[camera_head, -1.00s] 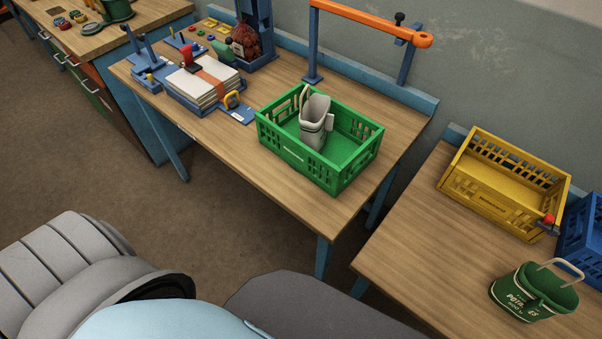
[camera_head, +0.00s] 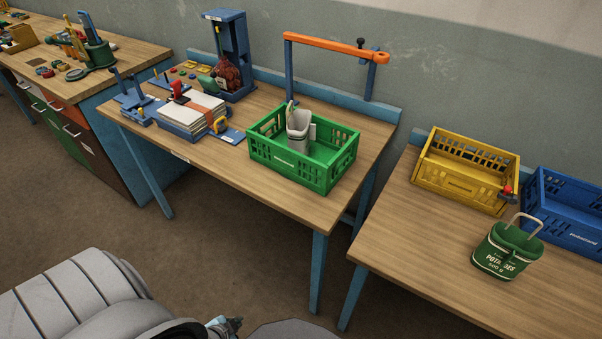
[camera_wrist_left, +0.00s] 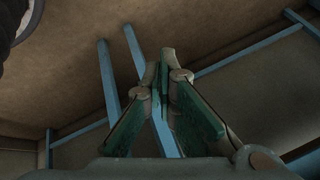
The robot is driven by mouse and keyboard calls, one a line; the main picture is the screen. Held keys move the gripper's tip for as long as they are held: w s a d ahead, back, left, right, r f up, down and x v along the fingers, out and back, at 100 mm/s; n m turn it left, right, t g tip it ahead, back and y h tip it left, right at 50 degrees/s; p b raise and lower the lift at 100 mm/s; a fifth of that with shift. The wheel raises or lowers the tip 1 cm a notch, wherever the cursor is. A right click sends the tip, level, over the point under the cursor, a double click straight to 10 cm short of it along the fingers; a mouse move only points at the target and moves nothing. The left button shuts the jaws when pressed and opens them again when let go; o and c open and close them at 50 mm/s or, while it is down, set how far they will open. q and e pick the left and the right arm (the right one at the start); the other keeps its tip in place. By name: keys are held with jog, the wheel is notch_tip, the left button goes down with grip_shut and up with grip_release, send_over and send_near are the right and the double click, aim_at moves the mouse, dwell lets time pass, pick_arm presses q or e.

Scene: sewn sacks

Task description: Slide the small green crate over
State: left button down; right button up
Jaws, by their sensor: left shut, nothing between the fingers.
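The small green crate (camera_head: 302,163) stands upright on the middle wooden table, near its right end. A pale grey container (camera_head: 299,130) with a handle is inside it, towards the crate's left. My left gripper (camera_head: 229,323) shows at the bottom edge of the head view, low in front of the table and well apart from the crate. In the left wrist view its fingers (camera_wrist_left: 165,62) meet at the tips with nothing between them, and blue table legs show beyond. The crate is not in the left wrist view. My right gripper is not in view.
On the crate's table (camera_head: 270,197) are a stack of sheets (camera_head: 190,112), a blue stand (camera_head: 230,55) and an orange-barred frame (camera_head: 335,46). The right table (camera_head: 420,245) holds a yellow crate (camera_head: 465,178), a blue crate (camera_head: 565,215) and a green sack (camera_head: 507,250). Bare tabletop lies before the crate.

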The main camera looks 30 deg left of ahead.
pick_arm(q)
jog(key=w+a+r+m+t, duration=0.45)
jog(key=w+r, duration=0.35)
jog(key=w, duration=0.2)
jog(key=m+t+h+b, duration=0.1)
jog(key=m+t+b, duration=0.1)
jog(key=m+t, duration=0.65)
send_near(288, 165)
jog(key=w+g+b, duration=0.1)
jog(key=w+b, duration=0.2)
jog(key=b, duration=0.3)
jog(key=shift+a, duration=0.1)
jog(key=w, duration=0.1)
jog(key=w+r, duration=0.1)
jog(key=w, duration=0.1)
jog(key=shift+w+p, duration=0.2)
jog(key=shift+p, duration=0.1)
jog(key=shift+w+f, duration=0.1)
jog(key=shift+w, duration=0.25)
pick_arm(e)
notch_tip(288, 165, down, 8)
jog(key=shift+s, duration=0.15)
